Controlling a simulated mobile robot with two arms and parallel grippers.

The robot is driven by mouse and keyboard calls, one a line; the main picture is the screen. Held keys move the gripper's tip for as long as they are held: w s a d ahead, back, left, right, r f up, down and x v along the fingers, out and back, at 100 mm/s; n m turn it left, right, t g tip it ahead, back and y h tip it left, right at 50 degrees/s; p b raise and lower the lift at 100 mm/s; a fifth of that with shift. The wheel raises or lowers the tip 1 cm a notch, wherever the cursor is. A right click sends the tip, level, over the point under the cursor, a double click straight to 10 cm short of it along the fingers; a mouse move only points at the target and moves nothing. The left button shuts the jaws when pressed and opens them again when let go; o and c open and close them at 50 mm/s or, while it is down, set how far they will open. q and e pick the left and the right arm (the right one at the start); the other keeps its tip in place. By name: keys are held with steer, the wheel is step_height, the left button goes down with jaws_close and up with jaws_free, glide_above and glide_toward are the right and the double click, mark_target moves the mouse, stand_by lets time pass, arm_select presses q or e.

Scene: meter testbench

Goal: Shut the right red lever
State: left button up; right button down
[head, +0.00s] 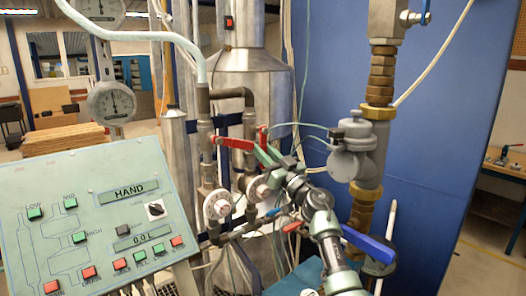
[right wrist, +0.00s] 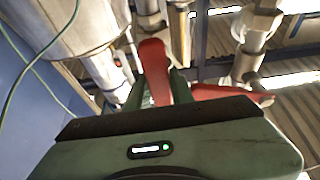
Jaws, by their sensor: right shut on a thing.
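The right red lever (head: 263,137) stands roughly upright beside the vertical pipes in the head view. My right gripper (head: 268,156) reaches it from the lower right and is shut on it. In the right wrist view the red lever (right wrist: 154,60) shows between the green fingers of the gripper (right wrist: 160,92). The left red lever (head: 234,143) lies nearly level just to the left. A second red piece (right wrist: 230,94) shows to the right of the fingers in the wrist view, partly hidden by the gripper body. My left gripper is not in view.
A control panel (head: 105,205) with buttons fills the lower left. A grey meter body with brass fittings (head: 357,150) stands right of my arm. A blue handle (head: 369,244) is close to the forearm. Thin green cables (head: 300,125) hang behind the gripper.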

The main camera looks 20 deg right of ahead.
steer(key=shift+f, duration=0.1)
steer(key=shift+w+d+r+n+g+y+b, duration=0.2)
steer(key=shift+d+n+g+y+b, duration=0.45)
steer(key=shift+n, duration=1)
steer(key=shift+w+d+r+n+g+y+b, duration=0.15)
steer(key=shift+w+d+n+g+y+b, duration=0.35)
steer(key=shift+n, duration=1.2)
steer(key=shift+s+d+r+n+g+y+b, duration=0.15)
steer(key=shift+d+n+g+y+b, duration=0.6)
steer(key=shift+n, duration=0.9)
steer(key=shift+w+a+p, duration=0.1)
steer(key=shift+a+p, duration=0.2)
steer(key=c, duration=1.5)
jaws_free()
